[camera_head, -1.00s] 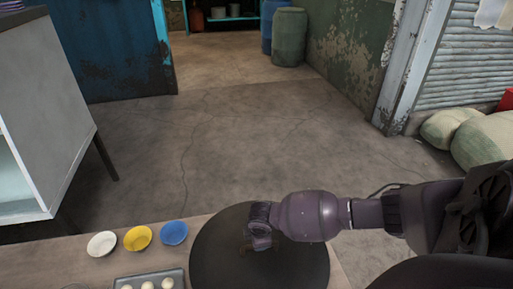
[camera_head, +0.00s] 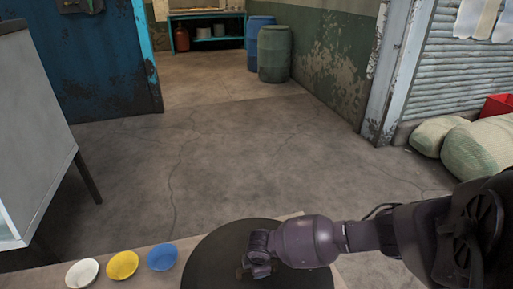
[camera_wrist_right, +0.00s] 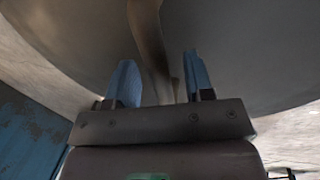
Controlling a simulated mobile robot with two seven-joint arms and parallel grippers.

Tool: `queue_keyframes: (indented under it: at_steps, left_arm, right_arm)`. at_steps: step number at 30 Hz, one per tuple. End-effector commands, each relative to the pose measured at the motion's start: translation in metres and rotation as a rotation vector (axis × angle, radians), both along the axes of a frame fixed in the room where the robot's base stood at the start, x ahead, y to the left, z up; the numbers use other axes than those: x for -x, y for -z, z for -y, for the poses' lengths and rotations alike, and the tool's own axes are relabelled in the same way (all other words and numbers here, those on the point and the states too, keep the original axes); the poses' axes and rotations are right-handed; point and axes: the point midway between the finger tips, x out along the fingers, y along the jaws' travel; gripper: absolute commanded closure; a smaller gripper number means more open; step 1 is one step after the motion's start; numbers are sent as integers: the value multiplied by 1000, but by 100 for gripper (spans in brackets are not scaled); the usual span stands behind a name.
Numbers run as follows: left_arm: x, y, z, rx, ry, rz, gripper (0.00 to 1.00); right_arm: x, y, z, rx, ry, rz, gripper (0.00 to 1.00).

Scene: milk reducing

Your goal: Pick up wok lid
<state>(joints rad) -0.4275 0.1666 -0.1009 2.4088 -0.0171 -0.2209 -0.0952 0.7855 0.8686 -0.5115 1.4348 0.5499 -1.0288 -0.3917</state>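The wok lid (camera_head: 210,265) is a large dark round disc at the bottom middle of the head view, partly cut off by the picture's edge. My right gripper (camera_head: 250,268) comes in from the right and is over the lid's middle. In the right wrist view, the lid (camera_wrist_right: 240,50) fills the upper part. Its curved handle (camera_wrist_right: 150,40) runs down between the two blue fingers of my right gripper (camera_wrist_right: 160,82). The fingers stand apart, with visible space beside the handle. My left gripper is not in view.
White (camera_head: 82,273), yellow (camera_head: 122,265) and blue (camera_head: 162,257) bowls stand left of the lid on the table (camera_head: 60,262). A grey cabinet (camera_head: 35,120) is at the left. Open floor (camera_head: 220,150) lies beyond the table.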

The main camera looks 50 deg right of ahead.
Motion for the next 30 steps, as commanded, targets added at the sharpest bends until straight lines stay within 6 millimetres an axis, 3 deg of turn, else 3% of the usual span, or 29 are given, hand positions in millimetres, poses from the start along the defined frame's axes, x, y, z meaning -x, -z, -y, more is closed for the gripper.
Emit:
queue_keyframes:
  at_steps: [1, 9, 22, 26, 30]
  left_arm:
    - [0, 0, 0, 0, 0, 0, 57]
    - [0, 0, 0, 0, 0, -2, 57]
    - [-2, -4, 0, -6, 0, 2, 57]
    - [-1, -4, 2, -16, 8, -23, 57]
    - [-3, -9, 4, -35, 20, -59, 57]
  right_arm:
    - [0, 0, 0, 0, 0, 0, 58]
    - [1, 0, 0, 0, 0, -1, 100]
    - [-2, -9, 1, 1, 0, 4, 100]
    - [-4, -28, 1, 2, 0, 11, 100]
    - [-6, -60, 1, 2, -1, 17, 100]
